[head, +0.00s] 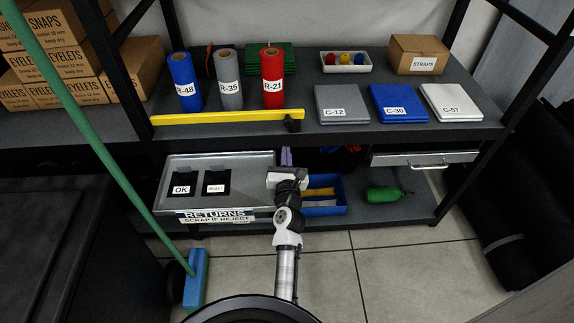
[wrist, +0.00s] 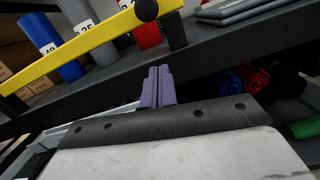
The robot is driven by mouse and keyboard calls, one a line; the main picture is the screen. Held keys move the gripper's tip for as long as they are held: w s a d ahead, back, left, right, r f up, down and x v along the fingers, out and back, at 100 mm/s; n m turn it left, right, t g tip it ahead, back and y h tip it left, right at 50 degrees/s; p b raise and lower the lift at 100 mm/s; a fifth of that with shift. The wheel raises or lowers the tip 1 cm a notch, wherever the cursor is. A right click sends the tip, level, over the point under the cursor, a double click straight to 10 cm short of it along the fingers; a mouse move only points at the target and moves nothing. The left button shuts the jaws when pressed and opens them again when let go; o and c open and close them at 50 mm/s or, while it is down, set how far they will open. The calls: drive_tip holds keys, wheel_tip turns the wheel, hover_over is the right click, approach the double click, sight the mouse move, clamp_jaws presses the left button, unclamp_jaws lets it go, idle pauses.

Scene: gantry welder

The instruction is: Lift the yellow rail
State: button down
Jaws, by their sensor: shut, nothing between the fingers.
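The yellow rail (head: 222,118) runs across the front edge of the upper shelf, in front of the rolls. A black knob and bracket (head: 292,125) sit at its right end. In the wrist view the rail (wrist: 90,42) slants up to the right, with the black knob (wrist: 146,10) near the top. My gripper (head: 286,157) is below the shelf edge, under the rail's right end and apart from it. In the wrist view the purple fingers (wrist: 157,86) are pressed together and empty.
Blue (head: 185,82), grey (head: 229,80) and red (head: 272,78) rolls stand behind the rail. Folded packs (head: 341,103) lie to the right. A returns tray (head: 250,190) and a blue bin (head: 343,193) are below. A green-handled broom (head: 110,160) leans at left.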

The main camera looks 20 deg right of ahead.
drive_tip(key=w+r+p, duration=0.1)
drive_tip(key=w+d+r, duration=0.1)
drive_tip(key=r, duration=0.1)
drive_tip(key=r+p, duration=0.1)
drive_tip(key=shift+w+d+r+p, duration=0.15)
drive_tip(key=shift+w+d+p, duration=0.15)
drive_tip(key=shift+w+p, duration=0.1)
